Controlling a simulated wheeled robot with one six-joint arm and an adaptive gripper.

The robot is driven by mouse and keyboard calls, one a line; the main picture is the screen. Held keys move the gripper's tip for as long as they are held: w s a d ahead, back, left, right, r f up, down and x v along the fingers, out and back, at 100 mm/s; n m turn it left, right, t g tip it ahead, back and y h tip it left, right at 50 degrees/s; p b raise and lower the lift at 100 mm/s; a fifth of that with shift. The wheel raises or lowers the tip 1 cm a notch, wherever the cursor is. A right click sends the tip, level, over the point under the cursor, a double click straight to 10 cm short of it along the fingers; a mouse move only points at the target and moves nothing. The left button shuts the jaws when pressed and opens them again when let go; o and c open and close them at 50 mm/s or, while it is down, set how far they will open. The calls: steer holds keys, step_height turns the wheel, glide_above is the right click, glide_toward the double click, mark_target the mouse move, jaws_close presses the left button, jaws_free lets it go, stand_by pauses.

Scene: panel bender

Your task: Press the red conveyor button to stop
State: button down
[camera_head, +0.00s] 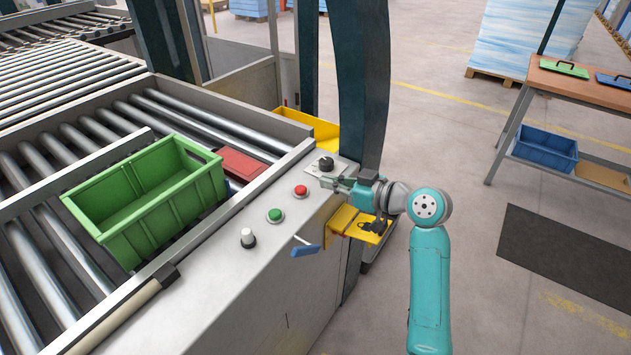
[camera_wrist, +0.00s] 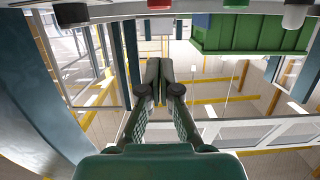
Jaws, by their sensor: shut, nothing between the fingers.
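The red button (camera_head: 300,190) sits on the sloped grey conveyor panel (camera_head: 262,262), between a green button (camera_head: 274,215) and a black knob (camera_head: 325,163). My gripper (camera_head: 326,182) is shut and empty, close to the panel's right edge, just right of the red button. A small gap shows between its tips and the button. In the wrist view my shut fingers (camera_wrist: 166,66) point up the picture, and the red button (camera_wrist: 158,4) is at the top edge above the fingertips, partly cut off.
A dark post (camera_head: 362,80) stands behind my gripper. A yellow tray (camera_head: 355,224) hangs below my gripper.

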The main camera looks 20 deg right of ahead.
steer(key=v, duration=0.3)
steer(key=shift+s+d+r, duration=0.1)
steer(key=shift+s, duration=0.05)
stand_by(0.7)
steer(key=s+a+f+m+t+h, duration=0.15)
steer(key=s+f+m+h, duration=0.25)
steer(key=s+f, duration=0.65)
steer(key=s+a+f+m+h, duration=0.3)
steer(key=s+f+m, duration=0.1)
steer(key=s+f, duration=0.6)
steer(key=s+r+h, duration=0.1)
steer(key=s+r, duration=0.1)
steer(key=s, duration=1.1)
steer(key=s+a+r+h, duration=0.1)
steer(key=s+r, duration=0.2)
steer(key=s, duration=1)
steer(key=shift+n+t, duration=0.4)
steer(key=shift+t, duration=0.05)
